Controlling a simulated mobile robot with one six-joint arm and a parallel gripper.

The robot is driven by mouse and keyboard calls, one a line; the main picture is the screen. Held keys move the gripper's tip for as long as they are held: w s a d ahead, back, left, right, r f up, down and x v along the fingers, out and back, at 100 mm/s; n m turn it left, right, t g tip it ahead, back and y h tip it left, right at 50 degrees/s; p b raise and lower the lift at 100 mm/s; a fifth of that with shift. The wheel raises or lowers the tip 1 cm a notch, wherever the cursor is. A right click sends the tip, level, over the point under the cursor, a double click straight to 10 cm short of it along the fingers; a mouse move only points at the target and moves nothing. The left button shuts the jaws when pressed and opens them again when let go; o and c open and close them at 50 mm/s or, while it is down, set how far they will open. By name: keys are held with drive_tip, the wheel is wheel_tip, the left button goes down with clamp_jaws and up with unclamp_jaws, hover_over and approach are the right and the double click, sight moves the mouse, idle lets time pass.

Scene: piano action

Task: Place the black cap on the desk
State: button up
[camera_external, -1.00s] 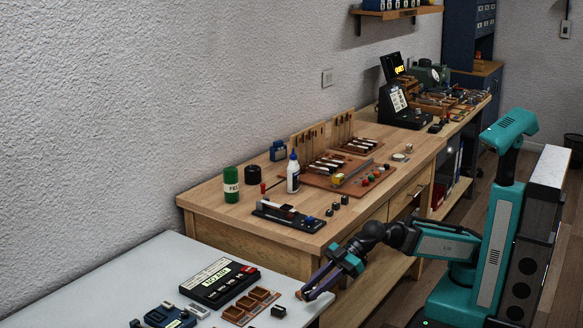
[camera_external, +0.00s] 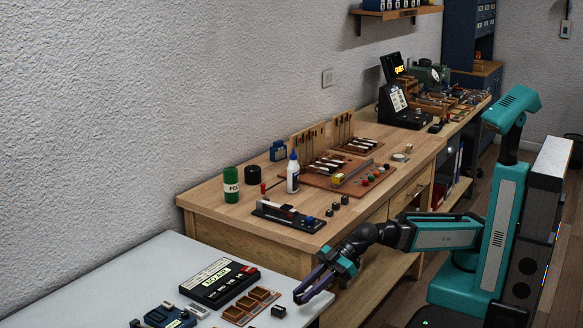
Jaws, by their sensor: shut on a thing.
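My gripper (camera_external: 306,292) reaches in from the right, low over the near right edge of the pale grey desk (camera_external: 150,262). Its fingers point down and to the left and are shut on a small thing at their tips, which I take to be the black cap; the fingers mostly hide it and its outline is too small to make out. A small black block (camera_external: 278,311) stands on the desk just left of the fingertips, apart from them.
A black box with a label (camera_external: 219,284), a brown sectioned tray (camera_external: 251,305) and a blue device (camera_external: 165,316) stand on the desk. The wooden workbench (camera_external: 215,207) behind holds a green container (camera_external: 231,184), a black cylinder (camera_external: 253,174) and a white bottle (camera_external: 293,177). The desk's far left is bare.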

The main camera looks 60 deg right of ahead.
drive_tip(key=p, duration=0.5)
drive_tip(key=shift+w+a+r, duration=0.15)
drive_tip(key=shift+a, duration=0.15)
drive_tip(key=p, duration=0.6)
drive_tip(key=shift+w, duration=0.1)
drive_tip(key=shift+x, duration=1)
hover_over(271, 323)
drive_tip(key=shift+a+f, duration=0.15)
drive_tip(key=shift+f, duration=0.1)
drive_tip(key=shift+f, duration=1.75)
drive_tip(key=shift+f, duration=0.2)
drive_tip(key=o, duration=1)
drive_tip(key=shift+r, duration=0.1)
